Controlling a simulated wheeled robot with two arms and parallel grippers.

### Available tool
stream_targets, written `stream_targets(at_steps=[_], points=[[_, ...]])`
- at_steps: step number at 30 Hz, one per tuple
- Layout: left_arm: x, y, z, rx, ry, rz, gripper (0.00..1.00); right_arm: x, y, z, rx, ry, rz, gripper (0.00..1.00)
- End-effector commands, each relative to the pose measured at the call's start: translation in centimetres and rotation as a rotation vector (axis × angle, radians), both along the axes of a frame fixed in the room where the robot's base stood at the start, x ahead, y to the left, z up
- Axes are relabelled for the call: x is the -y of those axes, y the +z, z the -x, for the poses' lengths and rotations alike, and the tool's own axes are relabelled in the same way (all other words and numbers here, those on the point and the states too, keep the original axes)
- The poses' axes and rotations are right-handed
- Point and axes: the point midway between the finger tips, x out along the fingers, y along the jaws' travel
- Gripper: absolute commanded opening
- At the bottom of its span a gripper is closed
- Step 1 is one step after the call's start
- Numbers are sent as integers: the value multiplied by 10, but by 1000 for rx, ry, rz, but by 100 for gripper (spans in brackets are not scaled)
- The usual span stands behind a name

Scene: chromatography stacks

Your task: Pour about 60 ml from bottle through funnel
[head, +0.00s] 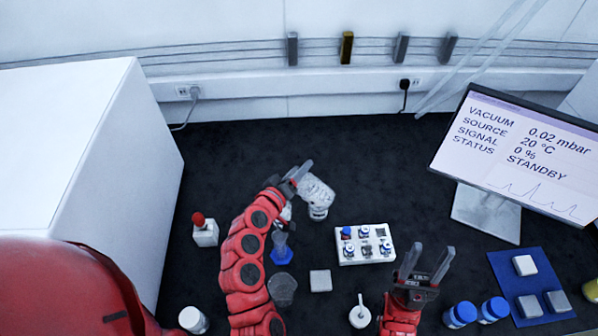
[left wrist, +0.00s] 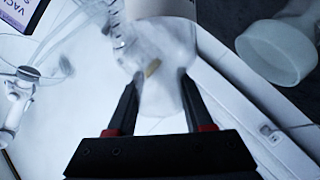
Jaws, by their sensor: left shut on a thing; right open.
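My left gripper (head: 299,173) is shut on a clear, whitish bottle (head: 316,194), held tilted above the dark bench. In the left wrist view the bottle (left wrist: 165,65) sits between the two fingers (left wrist: 160,95), with a small tan patch on it. A bluish, see-through vessel or funnel on a blue base (head: 281,249) stands just below the left wrist; its top is partly hidden by my arm, so I cannot tell its parts apart. My right gripper (head: 427,263) is open and empty at the lower right.
A clear beaker (head: 283,290) stands close to my left arm. A white rack (head: 366,244) with small parts, a grey block (head: 320,281), a red-topped block (head: 204,231), blue-capped jars (head: 461,314) and a blue mat (head: 528,262) surround it. The back of the bench is clear.

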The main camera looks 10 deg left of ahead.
Motion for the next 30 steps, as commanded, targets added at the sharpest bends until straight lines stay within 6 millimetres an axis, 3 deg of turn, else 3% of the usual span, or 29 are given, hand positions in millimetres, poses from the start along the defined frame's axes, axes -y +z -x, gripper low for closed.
stream_targets(at_steps=[14, 30], points=[[-1, 0, 0, 3, 2, 12, 0, 0, -3, 0, 0, 0, 0, 50], [-3, -11, 0, 7, 4, 97, 0, 0, -27, 0, 0, 0, 0, 50]])
